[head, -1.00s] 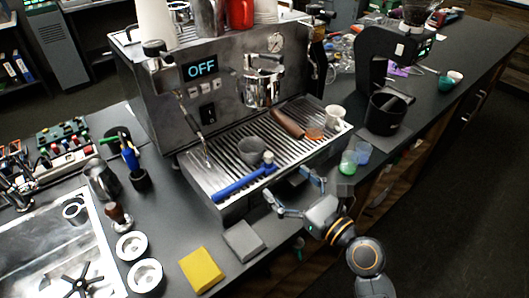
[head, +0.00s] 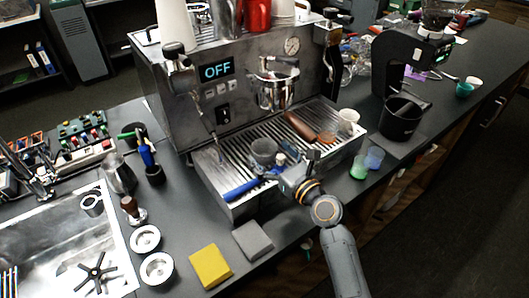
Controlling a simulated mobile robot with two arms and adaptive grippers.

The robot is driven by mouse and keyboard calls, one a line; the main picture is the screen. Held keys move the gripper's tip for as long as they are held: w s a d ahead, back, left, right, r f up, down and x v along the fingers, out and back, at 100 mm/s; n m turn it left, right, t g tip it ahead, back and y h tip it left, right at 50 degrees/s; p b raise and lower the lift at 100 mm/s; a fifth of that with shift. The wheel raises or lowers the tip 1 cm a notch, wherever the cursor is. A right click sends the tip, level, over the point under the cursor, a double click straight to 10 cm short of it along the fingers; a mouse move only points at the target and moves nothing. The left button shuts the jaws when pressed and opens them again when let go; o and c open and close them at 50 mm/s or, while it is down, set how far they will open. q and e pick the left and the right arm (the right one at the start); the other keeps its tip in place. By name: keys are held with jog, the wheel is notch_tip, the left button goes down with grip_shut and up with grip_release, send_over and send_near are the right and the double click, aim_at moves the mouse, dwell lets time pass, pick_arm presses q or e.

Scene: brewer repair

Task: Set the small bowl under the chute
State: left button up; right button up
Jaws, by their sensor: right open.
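A small grey bowl (head: 264,151) stands upright on the slatted drip tray of the espresso machine, below the portafilter group. My right gripper (head: 287,166) is open and low over the front of the tray, just right of and in front of the bowl. I cannot tell whether its fingers touch the bowl. A blue-handled tool (head: 243,189) lies along the tray's front edge, partly hidden by the gripper. The black grinder (head: 408,58) stands to the right; its chute is not clearly made out. My left gripper is not in view.
A black open container (head: 400,119) stands in front of the grinder. A brown-handled portafilter (head: 301,126) and a white cup (head: 347,121) are on the tray. Yellow (head: 210,266) and grey sponges (head: 253,240) lie in front.

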jog(key=shift+w+a, duration=0.3)
jog(key=shift+w, duration=0.05)
jog(key=shift+c, duration=0.4)
jog(key=c, duration=1.3)
